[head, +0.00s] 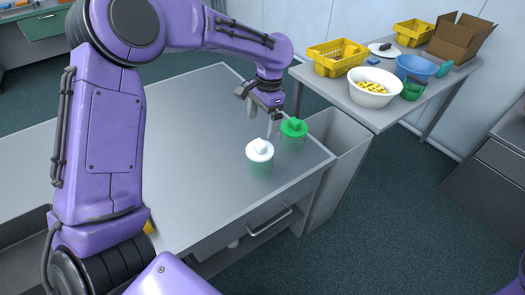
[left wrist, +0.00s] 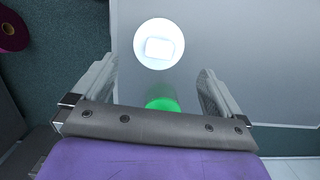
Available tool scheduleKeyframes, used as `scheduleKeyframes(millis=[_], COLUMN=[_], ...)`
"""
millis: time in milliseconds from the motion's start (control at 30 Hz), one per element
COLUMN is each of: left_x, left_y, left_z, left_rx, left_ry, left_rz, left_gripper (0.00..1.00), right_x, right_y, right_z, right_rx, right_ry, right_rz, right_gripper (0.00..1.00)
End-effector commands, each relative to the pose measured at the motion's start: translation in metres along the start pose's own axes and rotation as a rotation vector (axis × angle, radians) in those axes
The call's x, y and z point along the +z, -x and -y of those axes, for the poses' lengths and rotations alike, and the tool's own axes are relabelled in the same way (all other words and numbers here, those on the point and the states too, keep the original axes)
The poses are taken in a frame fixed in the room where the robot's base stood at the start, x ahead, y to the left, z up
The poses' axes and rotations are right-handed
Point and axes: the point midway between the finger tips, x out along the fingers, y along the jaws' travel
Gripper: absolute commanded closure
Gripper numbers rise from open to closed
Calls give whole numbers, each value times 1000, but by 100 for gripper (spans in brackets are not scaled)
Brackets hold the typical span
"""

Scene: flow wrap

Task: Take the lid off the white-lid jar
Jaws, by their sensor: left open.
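The white-lid jar (head: 260,168) stands upright near the right corner of the grey table, with a greenish see-through body. Its white lid (head: 259,151) has a block-shaped knob and sits on the jar. The lid (left wrist: 159,44) also shows in the left wrist view, ahead of the fingertips. A green-lid jar (head: 294,130) stands just behind and to the right; its green lid (left wrist: 162,103) shows between my fingers in the wrist view. My left gripper (head: 262,122) is open and empty, pointing down above and behind the white lid, apart from it. My right gripper is not in view.
The grey table (head: 195,130) has wide free room left of the jars. A tall grey bin (head: 340,150) stands against its right end. A side table behind holds a white bowl (head: 368,94), yellow baskets (head: 337,64) and a cardboard box (head: 462,38).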

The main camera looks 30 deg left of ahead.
Motion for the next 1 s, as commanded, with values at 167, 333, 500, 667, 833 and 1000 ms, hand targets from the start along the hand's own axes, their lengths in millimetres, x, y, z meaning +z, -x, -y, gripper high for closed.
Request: scheduleKeyframes(millis=[167, 333, 500, 667, 833, 1000], left_x=[1, 0, -1, -1, -1, -1], left_y=[-31, -52, -82, -90, -90, -89], left_z=[0, -2, -2, -2, -2, -2], left_rx=[3, 5, 3, 0, 0, -1], left_ry=[0, 0, 0, -1, -1, -1], left_rz=[3, 4, 3, 0, 0, 0], left_gripper=[0, 0, 0, 0, 16, 35], right_x=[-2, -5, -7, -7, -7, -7], right_y=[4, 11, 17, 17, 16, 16], right_z=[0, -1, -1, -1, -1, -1], right_rx=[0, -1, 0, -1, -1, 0], right_ry=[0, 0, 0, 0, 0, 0], right_rz=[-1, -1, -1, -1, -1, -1], right_gripper=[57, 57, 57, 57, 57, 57])
